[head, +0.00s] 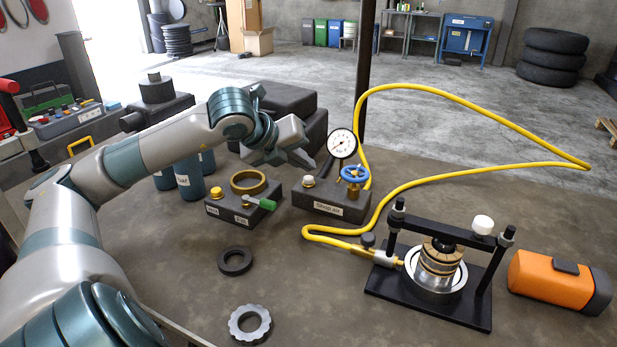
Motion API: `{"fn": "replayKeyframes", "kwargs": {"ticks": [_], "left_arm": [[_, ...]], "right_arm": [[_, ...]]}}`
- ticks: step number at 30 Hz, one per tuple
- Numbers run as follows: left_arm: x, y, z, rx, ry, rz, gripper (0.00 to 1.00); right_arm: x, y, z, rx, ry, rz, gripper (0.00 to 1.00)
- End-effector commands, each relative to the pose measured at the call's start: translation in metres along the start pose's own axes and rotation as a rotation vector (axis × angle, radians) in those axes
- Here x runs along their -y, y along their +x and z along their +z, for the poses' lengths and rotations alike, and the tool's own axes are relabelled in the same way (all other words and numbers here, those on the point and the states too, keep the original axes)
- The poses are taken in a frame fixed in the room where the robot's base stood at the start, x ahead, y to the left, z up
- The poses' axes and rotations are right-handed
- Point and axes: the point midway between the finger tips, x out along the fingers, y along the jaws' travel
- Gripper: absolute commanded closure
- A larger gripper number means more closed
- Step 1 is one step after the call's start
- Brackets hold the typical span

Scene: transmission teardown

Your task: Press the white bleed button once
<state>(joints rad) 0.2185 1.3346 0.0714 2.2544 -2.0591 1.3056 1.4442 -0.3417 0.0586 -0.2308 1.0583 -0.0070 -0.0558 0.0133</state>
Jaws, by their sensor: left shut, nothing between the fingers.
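My left gripper (303,159) is shut and empty. It hangs above and between the two dark blocks at the table's middle. The dark block labelled "Shop Air" (338,208) carries a pressure gauge (342,143), a blue valve wheel (354,174) and a small pale button (308,180) on a brass-like base. The fingertips are just above this button in the picture; I cannot tell if they touch it. A larger white round knob (482,224) sits at the top bar of a black press frame (430,308) at the right. My right gripper is not in view.
A second dark block (232,214) bears a yellow button, a brass ring and a green-handled lever. A yellow hose (470,100) loops to the press frame. A black ring (235,261), a toothed ring (249,323) and an orange case (550,280) lie on the table.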

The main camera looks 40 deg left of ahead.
Motion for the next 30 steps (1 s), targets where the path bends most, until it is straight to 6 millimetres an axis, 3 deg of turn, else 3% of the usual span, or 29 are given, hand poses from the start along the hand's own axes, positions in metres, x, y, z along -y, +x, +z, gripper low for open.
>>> {"fn": "replayKeyframes", "kwargs": {"ticks": [21,30], "left_arm": [[0.025,-0.034,0.025,0.0,0.0,-0.001,1.0],[0.025,-0.035,0.025,0.0,0.0,0.0,1.0]], "right_arm": [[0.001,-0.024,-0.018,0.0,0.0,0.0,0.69],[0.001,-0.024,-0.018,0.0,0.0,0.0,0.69]]}}
